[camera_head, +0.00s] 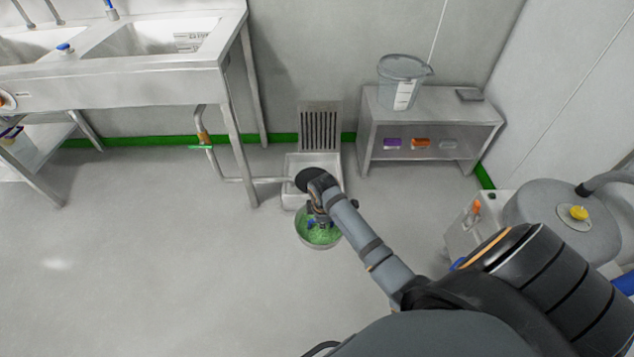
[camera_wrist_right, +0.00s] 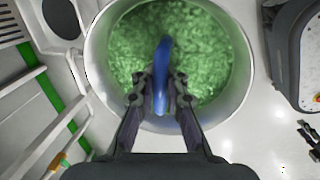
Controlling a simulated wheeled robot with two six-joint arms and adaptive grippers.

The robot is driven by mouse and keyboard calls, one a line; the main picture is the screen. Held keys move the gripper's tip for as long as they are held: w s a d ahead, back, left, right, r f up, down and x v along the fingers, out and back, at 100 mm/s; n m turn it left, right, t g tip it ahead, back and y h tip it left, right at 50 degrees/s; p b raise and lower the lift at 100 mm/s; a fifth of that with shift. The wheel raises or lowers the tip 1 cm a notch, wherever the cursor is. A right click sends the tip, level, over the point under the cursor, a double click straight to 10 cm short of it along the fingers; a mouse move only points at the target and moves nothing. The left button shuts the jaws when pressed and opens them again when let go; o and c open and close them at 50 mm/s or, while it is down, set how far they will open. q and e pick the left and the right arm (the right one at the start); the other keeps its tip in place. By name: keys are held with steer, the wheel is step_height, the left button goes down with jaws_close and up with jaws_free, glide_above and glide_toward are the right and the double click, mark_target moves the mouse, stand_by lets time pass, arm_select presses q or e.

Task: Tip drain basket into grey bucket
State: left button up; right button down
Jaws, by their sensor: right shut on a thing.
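The drain basket (camera_wrist_right: 97,50) is a round, pale metal vessel holding green granules (camera_wrist_right: 205,35). It also shows below the drain in the head view (camera_head: 299,236), partly covered by my wrist. My right gripper (camera_wrist_right: 161,88) is shut on its upright blue handle (camera_wrist_right: 163,58), at the middle of the vessel. The basket looks roughly level; I cannot tell how high it is above the floor. I cannot make out a grey bucket for certain. My left gripper is not in view.
An open floor drain box (camera_head: 293,200) has its grate (camera_head: 320,127) leaning on the wall behind. A steel sink (camera_head: 110,75) stands left. A low shelf (camera_head: 430,103) with a clear jug (camera_head: 402,75) stands right. A grey round drum (camera_head: 550,205) is far right. The left floor is clear.

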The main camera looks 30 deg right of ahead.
arm_select(q)
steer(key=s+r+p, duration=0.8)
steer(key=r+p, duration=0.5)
steer(key=p, duration=0.5)
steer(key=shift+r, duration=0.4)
arm_select(e)
step_height(320, 180, up, 18)
